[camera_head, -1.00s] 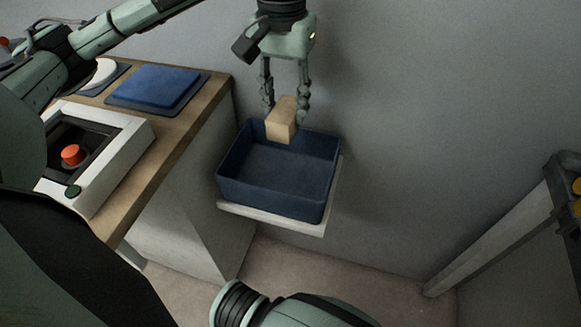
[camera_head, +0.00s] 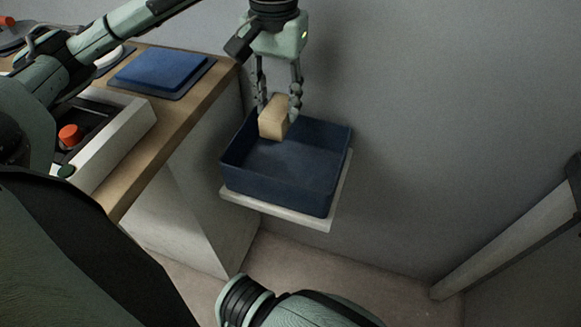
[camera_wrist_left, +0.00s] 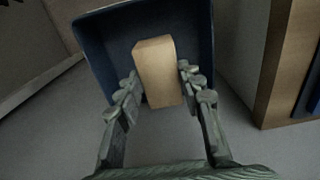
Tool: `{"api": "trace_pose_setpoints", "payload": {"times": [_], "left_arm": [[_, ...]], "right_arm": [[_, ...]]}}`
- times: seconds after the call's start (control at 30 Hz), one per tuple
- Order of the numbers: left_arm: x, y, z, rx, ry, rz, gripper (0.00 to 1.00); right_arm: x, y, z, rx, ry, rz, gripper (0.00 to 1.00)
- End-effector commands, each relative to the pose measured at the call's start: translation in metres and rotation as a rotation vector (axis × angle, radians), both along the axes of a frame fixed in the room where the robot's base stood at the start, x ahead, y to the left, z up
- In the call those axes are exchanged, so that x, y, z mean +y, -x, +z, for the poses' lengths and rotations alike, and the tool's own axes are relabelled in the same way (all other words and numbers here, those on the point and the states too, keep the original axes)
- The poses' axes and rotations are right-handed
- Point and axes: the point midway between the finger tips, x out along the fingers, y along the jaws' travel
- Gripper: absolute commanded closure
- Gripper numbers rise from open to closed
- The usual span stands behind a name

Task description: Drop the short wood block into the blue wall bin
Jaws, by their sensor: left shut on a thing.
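The short wood block (camera_head: 274,117) is pale tan and is held between the fingers of my left gripper (camera_head: 277,106). The block hangs over the back left part of the blue wall bin (camera_head: 277,188), with its lower end near rim height. The bin is open, looks empty, and sits on a pale shelf at the wall. In the left wrist view the block (camera_wrist_left: 158,72) sits between the two fingertips (camera_wrist_left: 157,85), with the bin (camera_wrist_left: 97,50) behind it. The fingers are shut on the block. My right gripper is not in view.
A wooden counter (camera_head: 185,115) stands left of the bin, with a blue pad (camera_head: 160,72) and a white control box with an orange button (camera_head: 70,135). The grey wall (camera_head: 430,130) is close behind the bin. A pale beam (camera_head: 510,240) stands at the right.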

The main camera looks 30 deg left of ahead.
Motion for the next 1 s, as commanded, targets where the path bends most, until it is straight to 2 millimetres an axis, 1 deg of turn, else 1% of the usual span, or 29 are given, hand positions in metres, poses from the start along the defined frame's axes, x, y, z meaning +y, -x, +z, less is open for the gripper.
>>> {"api": "trace_pose_setpoints", "payload": {"times": [0.03,0.2,0.4,0.43,0.6,0.63,0.87,1.0], "left_arm": [[0.0001,0.0,-0.0031,-0.001,0.0,0.0,0.93],[0.0,-0.0002,-0.005,-0.001,0.0,0.0,0.93],[0.0,-0.0002,-0.0048,-0.001,0.0,0.0,0.93],[0.0,-0.0002,-0.0048,-0.001,0.0,0.0,0.62],[0.0,-0.0002,-0.0048,-0.001,0.001,0.0,0.41],[0.0,-0.0002,-0.0048,-0.001,0.001,0.0,0.39],[0.0,-0.0002,-0.0049,-0.001,0.0,0.0,0.39],[-0.0003,-0.0007,0.0007,-0.002,0.001,0.0,0.39]], "right_arm": [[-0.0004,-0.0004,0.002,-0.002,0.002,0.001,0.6],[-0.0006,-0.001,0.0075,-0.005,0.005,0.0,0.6],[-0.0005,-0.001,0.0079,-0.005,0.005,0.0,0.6],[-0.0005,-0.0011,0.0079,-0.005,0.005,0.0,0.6],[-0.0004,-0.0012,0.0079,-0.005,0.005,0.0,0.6],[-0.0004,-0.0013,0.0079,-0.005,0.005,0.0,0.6],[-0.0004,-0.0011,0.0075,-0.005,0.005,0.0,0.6],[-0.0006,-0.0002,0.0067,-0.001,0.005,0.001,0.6]]}}
